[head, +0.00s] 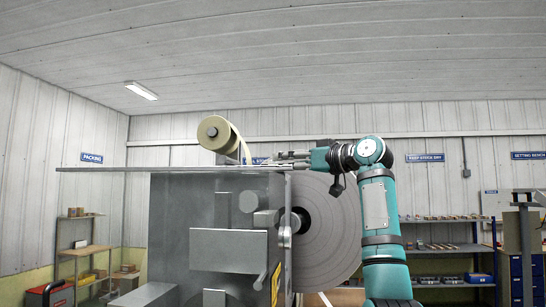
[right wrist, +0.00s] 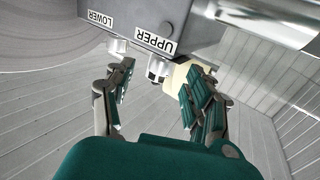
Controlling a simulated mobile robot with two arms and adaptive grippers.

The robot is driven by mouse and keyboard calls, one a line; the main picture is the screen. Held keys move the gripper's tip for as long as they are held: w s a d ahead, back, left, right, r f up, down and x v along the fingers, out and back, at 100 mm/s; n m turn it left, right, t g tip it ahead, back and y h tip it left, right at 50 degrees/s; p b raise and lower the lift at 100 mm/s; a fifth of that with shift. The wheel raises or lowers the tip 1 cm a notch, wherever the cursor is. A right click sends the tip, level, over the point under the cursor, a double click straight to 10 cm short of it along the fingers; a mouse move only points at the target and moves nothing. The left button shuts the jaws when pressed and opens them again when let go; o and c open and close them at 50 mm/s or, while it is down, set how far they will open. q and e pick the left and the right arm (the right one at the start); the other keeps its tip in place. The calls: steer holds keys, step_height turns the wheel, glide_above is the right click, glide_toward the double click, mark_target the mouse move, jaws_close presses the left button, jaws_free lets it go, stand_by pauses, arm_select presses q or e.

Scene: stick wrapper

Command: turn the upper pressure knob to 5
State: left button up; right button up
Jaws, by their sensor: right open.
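In the right wrist view the upper pressure knob (right wrist: 157,68) is a small pale and dark knob below the upside-down UPPER label (right wrist: 155,41). Its dial reading is too small to tell. A second pale knob (right wrist: 117,45) sits by the LOWER label (right wrist: 100,19). My right gripper (right wrist: 160,76) is open, its two fingers on either side of the upper knob, with no clear contact. In the head view my right gripper (head: 282,159) is at the machine's upper right edge, and the knobs cannot be made out there. My left gripper is not in view.
The grey wrapping machine (head: 175,225) fills the middle, with a flat top plate (head: 130,169). A cream roll (head: 214,133) stands above it and a large grey reel (head: 335,235) is close behind my right arm. Shelves (head: 440,220) stand at the right.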

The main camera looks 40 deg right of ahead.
steer(key=w, duration=0.1)
steer(key=w+p, duration=0.2)
steer(key=w, duration=0.1)
steer(key=shift+w+a+r, duration=0.1)
steer(key=shift+a+r, duration=0.15)
steer(key=shift+a, duration=0.15)
steer(key=shift+w+a+f, duration=0.1)
steer(key=shift+w, duration=0.55)
steer(key=c, duration=0.8)
jaws_close()
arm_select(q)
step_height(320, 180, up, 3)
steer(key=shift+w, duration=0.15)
arm_select(e)
steer(key=shift+f, duration=0.1)
